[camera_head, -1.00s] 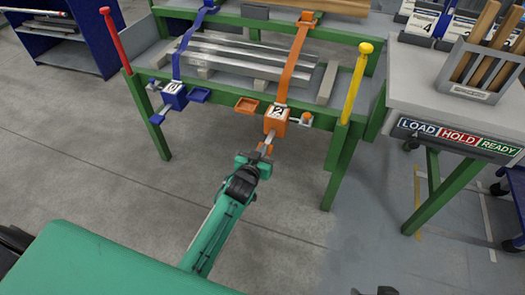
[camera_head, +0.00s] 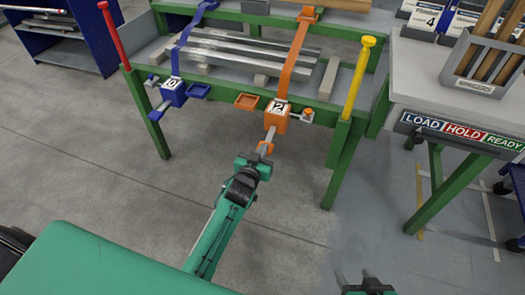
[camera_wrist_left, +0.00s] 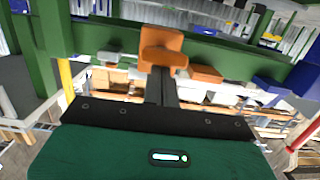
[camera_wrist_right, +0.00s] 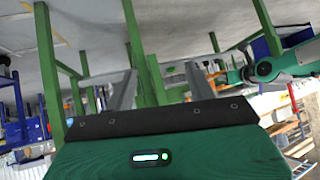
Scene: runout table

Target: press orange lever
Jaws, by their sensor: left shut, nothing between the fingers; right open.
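The orange ratchet box (camera_head: 276,115) marked 2 sits on the green table's front rail, under an orange strap. Its lever (camera_head: 266,146) is a grey bar with an orange end, sloping down towards me. My left gripper (camera_head: 262,157) is shut and empty, right at the lever's end; contact cannot be told. In the left wrist view the orange lever end (camera_wrist_left: 161,50) shows just past the shut fingertips (camera_wrist_left: 162,72). My right gripper (camera_head: 367,281) is open and empty at the bottom edge, far from the lever; its spread fingers also show in the right wrist view (camera_wrist_right: 162,88).
A blue ratchet box (camera_head: 173,93) with a blue strap is to the left. Red (camera_head: 109,32) and yellow (camera_head: 359,75) posts flank the rail. Metal bars (camera_head: 245,55) lie behind. A grey side table (camera_head: 430,85) stands right. Floor before the rail is clear.

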